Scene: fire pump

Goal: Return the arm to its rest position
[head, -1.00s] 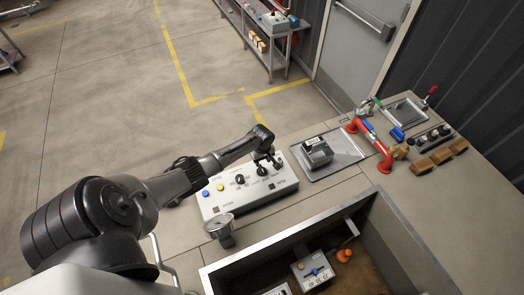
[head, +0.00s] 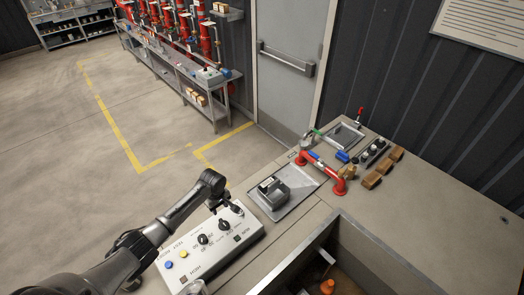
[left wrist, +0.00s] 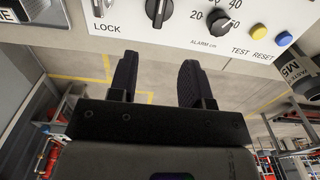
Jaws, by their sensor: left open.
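My left arm comes in from the lower left in the head view. Its gripper (head: 220,205) is at the far edge of the white control panel (head: 215,262), near the dark knob at its far right corner. In the left wrist view, the left gripper (left wrist: 158,65) shows two dark fingers spread apart with nothing between them. I cannot tell if the gripper touches the panel. My right gripper is not in view.
A grey device (head: 274,192) sits on a metal plate right of the panel. A red pipe piece (head: 325,172) and brown blocks (head: 383,168) lie farther right. An open basin (head: 340,228) is at the front. The floor (head: 95,165) left of the bench is clear.

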